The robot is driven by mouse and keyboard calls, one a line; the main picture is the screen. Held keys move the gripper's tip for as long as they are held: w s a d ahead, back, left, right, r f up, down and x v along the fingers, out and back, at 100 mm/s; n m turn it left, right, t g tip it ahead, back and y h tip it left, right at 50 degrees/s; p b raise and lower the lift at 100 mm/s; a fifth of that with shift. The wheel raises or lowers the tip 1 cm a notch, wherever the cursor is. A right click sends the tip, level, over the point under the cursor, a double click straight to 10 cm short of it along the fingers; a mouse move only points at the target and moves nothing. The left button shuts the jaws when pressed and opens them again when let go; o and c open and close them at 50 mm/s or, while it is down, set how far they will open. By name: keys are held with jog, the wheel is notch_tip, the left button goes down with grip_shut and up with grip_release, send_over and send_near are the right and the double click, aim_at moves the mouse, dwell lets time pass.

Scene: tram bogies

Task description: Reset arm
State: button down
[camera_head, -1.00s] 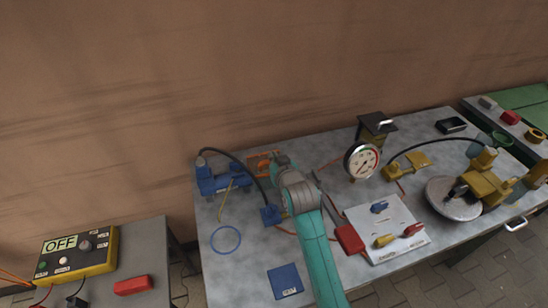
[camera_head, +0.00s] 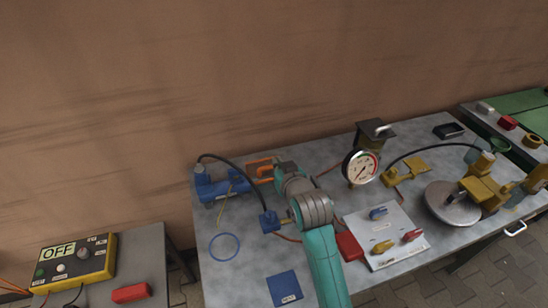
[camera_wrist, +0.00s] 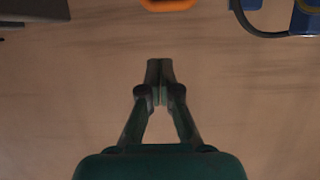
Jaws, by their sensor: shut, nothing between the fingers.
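My arm reaches up over the middle of the grey workbench (camera_head: 238,270) in the head view. Its wrist end is beside an orange clamp-like part (camera_head: 262,166), and the fingers cannot be made out there. In the wrist view my gripper (camera_wrist: 160,68) has its two fingertips together, with nothing between them. Behind the fingertips is only the plain brown wall (camera_wrist: 70,100). An orange part (camera_wrist: 170,4) shows at the top edge, apart from the fingertips.
Blue fixtures (camera_head: 222,186) with a black hose stand left of my arm. A pressure gauge (camera_head: 361,167), a white panel with coloured levers (camera_head: 370,255) and a yellow mechanism with a disc (camera_head: 452,203) stand to the right. A control box reading OFF (camera_head: 75,263) sits on a separate table at lower left.

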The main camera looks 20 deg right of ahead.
jog(key=s+f, duration=0.4)
jog(key=s, duration=0.4)
jog(key=s+f, duration=0.4)
jog(key=s, duration=0.5)
jog(key=s+f, duration=0.4)
jog(key=s, duration=0.5)
jog(key=shift+s+f, duration=0.1)
jog(key=shift+f, duration=0.2)
jog(key=s+f+v, duration=0.1)
jog(key=f+v, duration=0.1)
jog(key=v, duration=2.2)
jog(key=shift+s+f+t, duration=0.15)
jog(key=shift+f+t, duration=0.15)
jog(key=shift+t, duration=0.1)
jog(key=shift+d, duration=0.1)
